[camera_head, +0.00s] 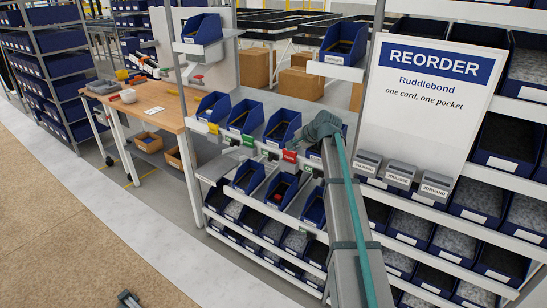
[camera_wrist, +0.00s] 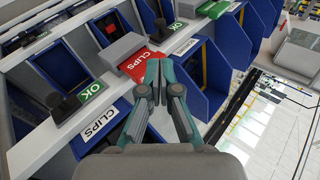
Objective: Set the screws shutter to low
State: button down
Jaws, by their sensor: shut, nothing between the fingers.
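My gripper (camera_wrist: 155,80) is shut and empty in the wrist view. Its fingertips are at the lower edge of a red plate (camera_wrist: 132,68) with white lettering; I cannot tell whether they touch. A grey block (camera_wrist: 122,50) sits beside the red plate. Green OK plates (camera_wrist: 90,95) with black knobs (camera_wrist: 66,106) are on the neighbouring shutters. A white label reading CLIPS (camera_wrist: 100,123) is near my fingers.
Blue bins (camera_head: 282,124) stand in rows above and below the shelf edge. Yellow (camera_head: 213,128) and green (camera_head: 248,140) plates are farther left. A REORDER board (camera_head: 425,90) stands right of my arm, with grey boxes (camera_head: 399,175) below it. A wooden workbench (camera_head: 150,105) is at left.

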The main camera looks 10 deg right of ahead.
aim_at(271, 158)
jog(key=shift+s+m, duration=0.1)
jog(key=shift+m, duration=0.3)
jog(key=shift+a+f, duration=0.1)
jog(key=p+x, duration=0.4)
jog(key=x, duration=0.8)
jog(key=shift+w+a+f+p, duration=0.1)
jog(key=shift+w+p, duration=0.25)
jog(key=shift+w, duration=0.05)
jog(key=shift+w+a+f, duration=0.2)
jog(key=shift+w+f, duration=0.1)
jog(key=shift+f, duration=0.2)
jog(key=w+a+b, duration=0.1)
jog(key=w+a, duration=0.2)
jog(key=shift+w+a+f+b, duration=0.1)
jog(key=shift+w+a+b, duration=0.2)
jog(key=shift+b, duration=0.05)
jog(key=shift+s, duration=0.1)
